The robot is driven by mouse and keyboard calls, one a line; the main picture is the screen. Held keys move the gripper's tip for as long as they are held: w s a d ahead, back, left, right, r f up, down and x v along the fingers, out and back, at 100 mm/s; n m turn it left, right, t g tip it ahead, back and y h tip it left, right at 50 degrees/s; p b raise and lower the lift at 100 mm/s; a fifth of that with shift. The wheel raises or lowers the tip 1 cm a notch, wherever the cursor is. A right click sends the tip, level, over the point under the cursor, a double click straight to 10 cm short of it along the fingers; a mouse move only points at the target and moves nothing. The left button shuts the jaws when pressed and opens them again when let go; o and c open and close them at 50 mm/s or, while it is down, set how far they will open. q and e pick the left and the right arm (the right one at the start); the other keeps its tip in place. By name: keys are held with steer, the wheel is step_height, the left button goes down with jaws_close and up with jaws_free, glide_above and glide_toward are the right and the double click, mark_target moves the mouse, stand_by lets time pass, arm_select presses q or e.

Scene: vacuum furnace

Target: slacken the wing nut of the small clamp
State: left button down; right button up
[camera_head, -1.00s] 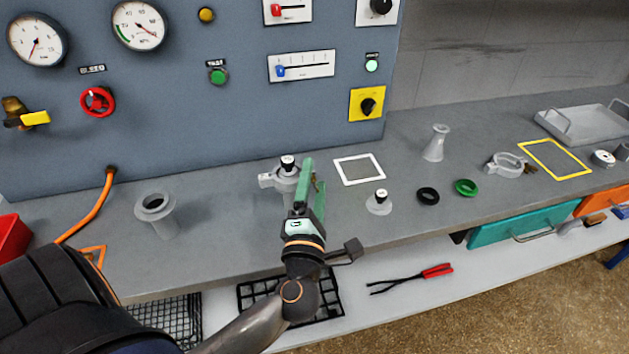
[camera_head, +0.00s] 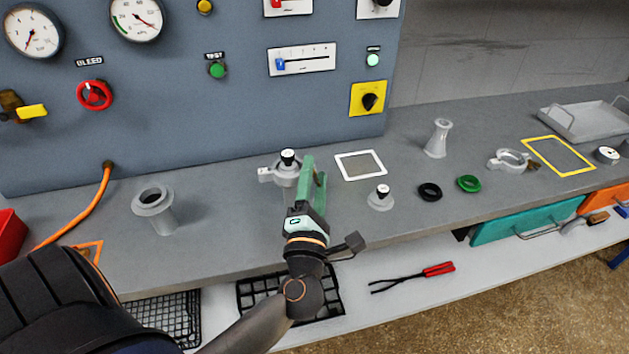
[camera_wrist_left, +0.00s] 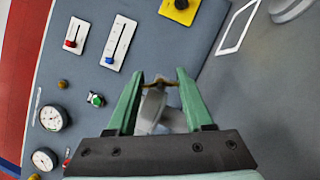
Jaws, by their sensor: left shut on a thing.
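The small clamp (camera_head: 268,174) is a grey ring around a fitting with a black-topped gauge head, standing on the bench below the panel. In the left wrist view, the grey clamp (camera_wrist_left: 152,106) lies between and beyond my fingers. Its brass-brown wing nut (camera_wrist_left: 160,82) shows between the fingertips. My left gripper (camera_head: 314,166) reaches over the bench at the clamp's right side. In the left wrist view, its green fingers (camera_wrist_left: 160,84) are shut on the wing nut. The fingers hide the wing nut in the head view. My right gripper is out of view.
A flanged pipe (camera_head: 155,208) stands left of the clamp. To the right are a white square outline (camera_head: 345,177), a small capped fitting (camera_head: 380,197), black (camera_head: 430,192) and green (camera_head: 469,183) rings, and another, larger clamp (camera_head: 497,162). The panel (camera_head: 230,110) rises behind.

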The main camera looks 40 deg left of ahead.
arm_select(q)
steer(key=shift+c, duration=1.4)
jaws_free()
steer(key=shift+s, duration=0.1)
